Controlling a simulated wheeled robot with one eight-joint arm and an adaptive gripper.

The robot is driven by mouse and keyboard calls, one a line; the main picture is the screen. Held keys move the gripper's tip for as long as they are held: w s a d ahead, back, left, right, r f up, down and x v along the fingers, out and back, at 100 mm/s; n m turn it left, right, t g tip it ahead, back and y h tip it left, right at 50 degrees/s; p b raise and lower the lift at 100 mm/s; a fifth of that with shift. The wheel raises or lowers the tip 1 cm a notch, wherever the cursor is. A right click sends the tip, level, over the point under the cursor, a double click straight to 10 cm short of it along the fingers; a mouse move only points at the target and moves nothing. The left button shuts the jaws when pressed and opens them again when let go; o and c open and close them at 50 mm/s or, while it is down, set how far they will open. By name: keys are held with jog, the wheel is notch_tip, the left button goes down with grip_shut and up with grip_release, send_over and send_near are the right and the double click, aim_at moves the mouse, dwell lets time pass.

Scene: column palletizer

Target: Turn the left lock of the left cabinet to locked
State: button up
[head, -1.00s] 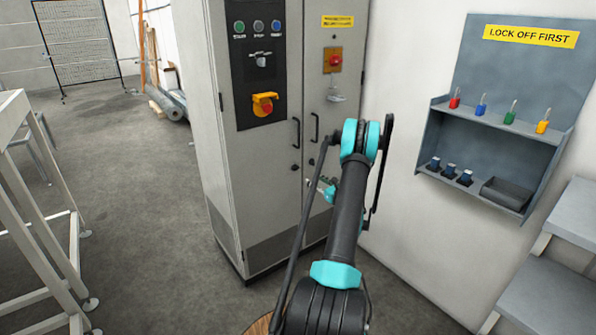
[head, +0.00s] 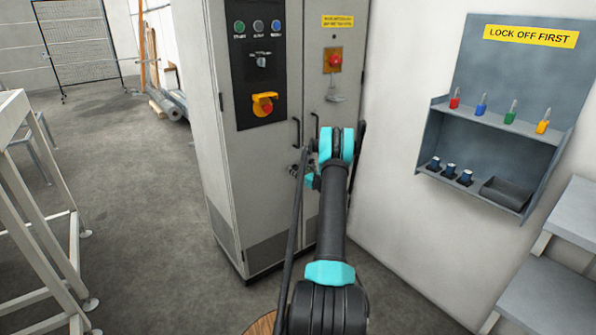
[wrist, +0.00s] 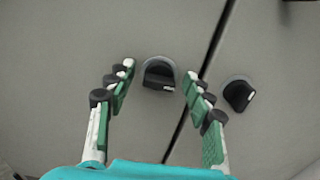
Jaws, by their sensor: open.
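The grey two-door cabinet (head: 258,185) stands ahead in the head view. In the wrist view its left lock (wrist: 159,72) is a black knob on a round grey base, left of the dark door seam. A small white mark shows at its lower right. The right lock (wrist: 239,93) is right of the seam, with a white mark on its right side. My gripper (wrist: 159,82) is open, its green-padded fingers on either side of the left lock. The right finger lies between the two locks. I see gaps beside the knob; the depth is hard to judge.
Two black door handles (head: 296,132) are above the locks. A yellow and red rotary switch (head: 264,104) sits higher on the left door. A grey wall shelf (head: 490,125) with padlocks is at right. Open floor (head: 140,200) lies left of the cabinet.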

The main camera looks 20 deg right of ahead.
jog(key=c, duration=1.1)
jog(key=shift+c, duration=0.2)
jog(key=shift+n, duration=0.4)
jog(key=n, duration=0.3)
jog(key=shift+a+n, duration=0.1)
jog(key=shift+n, duration=0.2)
jog(key=n, duration=0.4)
jog(key=shift+a+n, duration=0.1)
jog(key=shift+n, duration=0.2)
jog(key=n, duration=0.8)
jog(key=shift+s+f+n, duration=0.1)
jog(key=shift+f+n, duration=0.1)
jog(key=shift+n, duration=0.4)
